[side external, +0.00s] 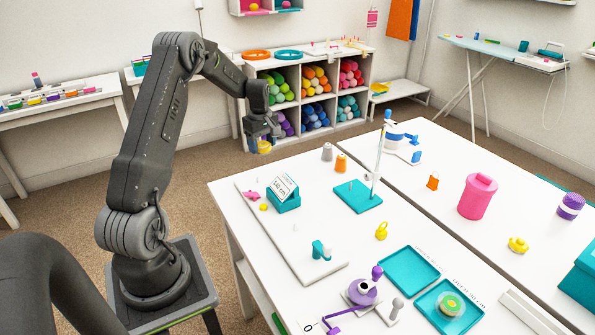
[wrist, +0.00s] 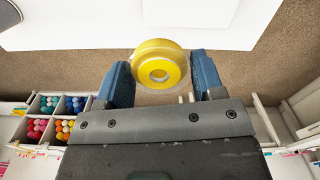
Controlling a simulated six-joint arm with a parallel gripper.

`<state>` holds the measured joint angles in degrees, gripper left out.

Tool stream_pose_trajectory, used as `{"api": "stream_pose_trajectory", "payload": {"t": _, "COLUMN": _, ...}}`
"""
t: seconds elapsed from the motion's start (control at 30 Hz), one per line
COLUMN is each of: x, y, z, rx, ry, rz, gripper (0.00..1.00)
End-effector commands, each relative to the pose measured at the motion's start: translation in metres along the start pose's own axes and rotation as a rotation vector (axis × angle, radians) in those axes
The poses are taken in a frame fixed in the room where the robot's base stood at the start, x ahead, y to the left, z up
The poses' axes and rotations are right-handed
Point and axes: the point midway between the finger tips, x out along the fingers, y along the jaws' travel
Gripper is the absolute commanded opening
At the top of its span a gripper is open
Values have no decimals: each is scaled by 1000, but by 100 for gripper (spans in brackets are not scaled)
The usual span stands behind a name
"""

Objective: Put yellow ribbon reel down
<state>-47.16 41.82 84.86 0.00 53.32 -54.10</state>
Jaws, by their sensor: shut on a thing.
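The yellow ribbon reel (wrist: 160,50) is a short yellow disc with a pale ring and a hole in the middle. In the wrist view it sits between the two blue-grey fingers of my gripper (wrist: 162,80), which is shut on it. In the side view my gripper (side external: 264,138) is raised, pointing down, with the yellow reel (side external: 264,148) at its tips. It appears beyond the left far corner of the white worktable (side external: 228,192), with carpet behind it. The reel's contact with the fingers is partly hidden in the side view.
On the worktable are a teal base with a post (side external: 358,197), a teal card holder (side external: 284,200), teal trays (side external: 408,271), a green-yellow reel (side external: 451,303) and a pink canister (side external: 478,197). A cubby shelf of coloured rolls (side external: 305,92) stands behind.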

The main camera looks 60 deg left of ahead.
Motion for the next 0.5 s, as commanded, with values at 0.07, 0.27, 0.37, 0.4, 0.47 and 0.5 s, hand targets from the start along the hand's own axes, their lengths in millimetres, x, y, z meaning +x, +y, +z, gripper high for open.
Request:
{"api": "stream_pose_trajectory", "payload": {"t": 0.07, "x": 12, "y": 14, "z": 12, "rx": 5, "ry": -2, "rz": -3, "gripper": 39}}
{"api": "stream_pose_trajectory", "payload": {"t": 0.27, "x": 38, "y": 48, "z": 40, "rx": 4, "ry": -1, "rz": -2, "gripper": 39}}
{"api": "stream_pose_trajectory", "payload": {"t": 0.37, "x": 49, "y": 62, "z": 51, "rx": 3, "ry": 0, "rz": -1, "gripper": 39}}
{"api": "stream_pose_trajectory", "payload": {"t": 0.4, "x": 52, "y": 67, "z": 54, "rx": 3, "ry": -1, "rz": -1, "gripper": 39}}
{"api": "stream_pose_trajectory", "payload": {"t": 0.47, "x": 56, "y": 72, "z": 58, "rx": 2, "ry": 0, "rz": -1, "gripper": 39}}
{"api": "stream_pose_trajectory", "payload": {"t": 0.5, "x": 58, "y": 75, "z": 60, "rx": 1, "ry": 0, "rz": 0, "gripper": 39}}
